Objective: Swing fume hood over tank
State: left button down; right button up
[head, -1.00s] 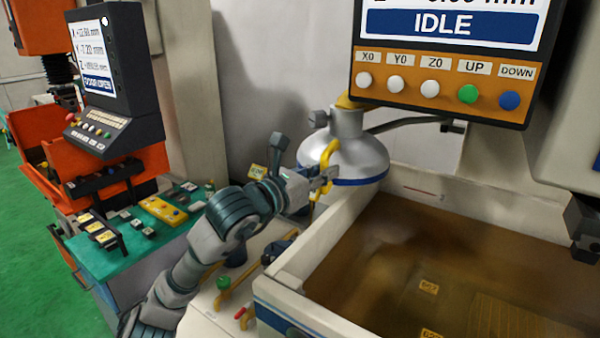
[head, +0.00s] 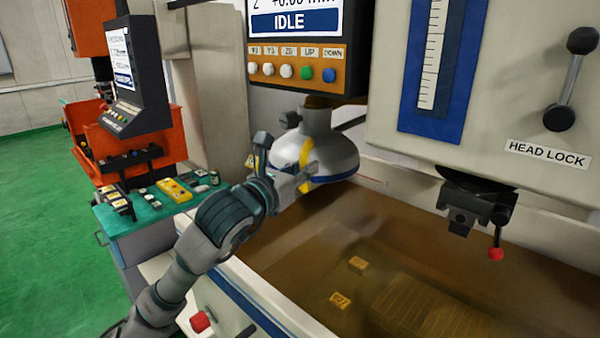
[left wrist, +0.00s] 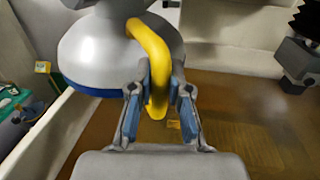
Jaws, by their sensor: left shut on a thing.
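The fume hood (head: 329,152) is a grey dome with a blue rim band. It hangs over the back left part of the tank (head: 245,299), which is filled with brown liquid. A yellow handle (head: 305,155) curves down the hood's near side; it also shows in the left wrist view (left wrist: 155,60). My left gripper (head: 308,174) is shut on this handle, with its two fingers (left wrist: 160,105) on either side of it in the left wrist view. My right gripper is not in view.
A machine head with a "HEAD LOCK" lever (head: 570,80) and a tool holder (head: 470,205) hangs over the right of the tank. A control panel (head: 297,68) hangs above the hood. A green-topped bench (head: 150,212) stands at left.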

pick_arm(q)
jog(key=shift+s+d+r, duration=0.1)
jog(key=shift+s+r, duration=0.05)
jog(key=shift+r, duration=0.05)
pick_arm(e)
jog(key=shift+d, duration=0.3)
pick_arm(q)
jog(key=shift+f, duration=0.1)
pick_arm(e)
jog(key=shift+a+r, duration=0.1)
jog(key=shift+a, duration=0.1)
pick_arm(q)
jog(key=c, duration=1.1)
grip_release()
jog(key=shift+d+f, duration=0.1)
jog(key=shift+d, duration=0.1)
jog(key=v, duration=1.2)
jog(key=shift+f, duration=0.1)
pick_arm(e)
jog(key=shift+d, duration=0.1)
